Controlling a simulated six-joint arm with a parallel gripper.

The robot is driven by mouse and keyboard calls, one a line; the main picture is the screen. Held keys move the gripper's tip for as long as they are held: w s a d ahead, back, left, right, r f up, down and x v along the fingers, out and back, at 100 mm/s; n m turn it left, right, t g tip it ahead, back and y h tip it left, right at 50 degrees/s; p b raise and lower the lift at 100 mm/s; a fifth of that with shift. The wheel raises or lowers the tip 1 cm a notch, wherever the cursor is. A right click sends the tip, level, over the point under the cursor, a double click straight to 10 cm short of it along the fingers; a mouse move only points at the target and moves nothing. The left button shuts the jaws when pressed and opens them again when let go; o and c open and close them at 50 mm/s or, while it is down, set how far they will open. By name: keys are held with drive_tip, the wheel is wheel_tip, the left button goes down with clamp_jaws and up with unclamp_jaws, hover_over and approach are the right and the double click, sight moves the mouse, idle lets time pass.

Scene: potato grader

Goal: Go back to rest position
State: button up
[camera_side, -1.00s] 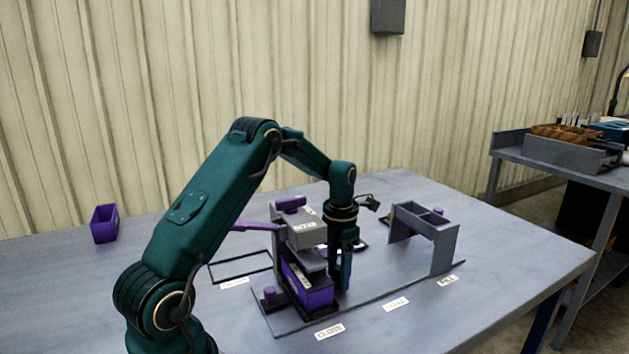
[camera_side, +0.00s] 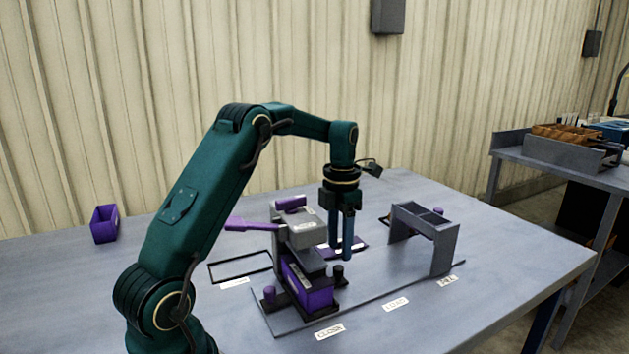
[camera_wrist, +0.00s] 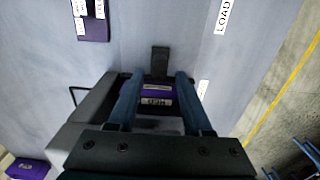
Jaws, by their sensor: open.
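My gripper (camera_side: 341,254) hangs pointing down above the grey base plate (camera_side: 375,298), to the right of the grey-and-purple grader machine (camera_side: 300,232). Its two fingers are apart with nothing between them. A purple bin (camera_side: 316,298) sits at the front of the machine, below and to the left of my fingertips in the side view. In the wrist view the labelled purple bin (camera_wrist: 155,90) shows between and below the fingers (camera_wrist: 155,78).
A grey stand with compartments (camera_side: 425,220) is at the right end of the plate. A purple tray (camera_side: 355,246) lies behind my fingers. Another purple bin (camera_side: 104,224) stands at the far left. The front right of the table is clear.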

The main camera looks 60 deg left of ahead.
drive_tip(key=shift+r, duration=0.3)
drive_tip(key=s+d+r+m+t, duration=0.4)
drive_tip(key=s+d+r+m, duration=0.2)
drive_tip(key=d+r+m, duration=0.6)
drive_tip(key=s+d+f+m, duration=0.1)
drive_tip(key=s+m, duration=0.2)
drive_tip(key=m, duration=0.5)
drive_tip(key=s+d+f+m+t, duration=0.1)
drive_tip(key=s+m, duration=0.3)
drive_tip(key=m, duration=0.4)
drive_tip(key=s+d+f+m, duration=0.3)
drive_tip(key=m, duration=0.5)
drive_tip(key=shift+s+d+f+t, duration=0.2)
drive_tip(key=shift+s+d+t, duration=0.05)
drive_tip(key=shift+s+t, duration=0.1)
